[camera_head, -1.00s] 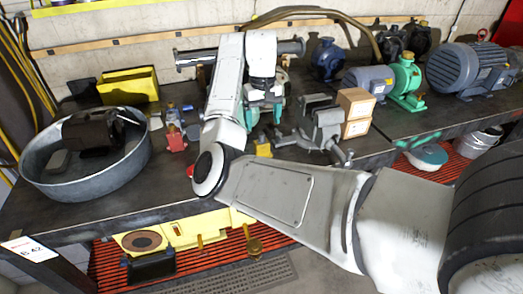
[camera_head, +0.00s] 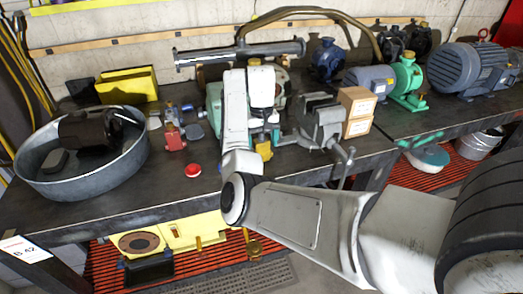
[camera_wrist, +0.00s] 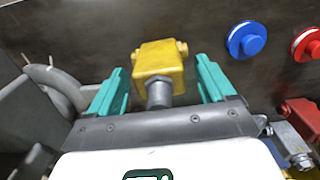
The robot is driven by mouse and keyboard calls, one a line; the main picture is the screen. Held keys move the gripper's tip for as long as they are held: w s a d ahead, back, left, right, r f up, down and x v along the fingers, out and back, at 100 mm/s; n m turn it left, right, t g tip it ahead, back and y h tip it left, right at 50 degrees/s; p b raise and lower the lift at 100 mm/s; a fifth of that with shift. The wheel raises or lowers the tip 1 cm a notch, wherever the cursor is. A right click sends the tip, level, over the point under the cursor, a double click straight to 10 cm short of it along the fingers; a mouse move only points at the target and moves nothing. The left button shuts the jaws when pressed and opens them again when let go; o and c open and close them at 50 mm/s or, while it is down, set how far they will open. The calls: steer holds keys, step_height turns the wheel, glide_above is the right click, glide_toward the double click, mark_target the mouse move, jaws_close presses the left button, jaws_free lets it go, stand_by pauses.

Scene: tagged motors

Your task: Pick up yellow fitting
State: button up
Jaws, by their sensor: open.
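The yellow fitting (camera_wrist: 160,62) sits on the dark bench top and fills the middle of the wrist view, with a grey threaded stub towards me. In the head view the fitting (camera_head: 264,151) shows just below my gripper. My gripper (camera_wrist: 162,82) has teal fingers, one on each side of the fitting, spread wider than its body. Gaps show between the fitting and both fingers, so it is not gripped. In the head view my arm hides part of the bench around it.
A grey vise (camera_head: 322,122) stands close to the right of the fitting. Red and blue valves (camera_head: 174,137) and a red button (camera_head: 193,170) lie to the left. A metal tub (camera_head: 82,178) is farther left. Cardboard boxes (camera_head: 357,110) stand behind the vise.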

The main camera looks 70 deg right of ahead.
steer(key=shift+c, duration=0.5)
steer(key=c, duration=1)
steer(key=shift+c, duration=0.3)
steer(key=shift+r, duration=0.2)
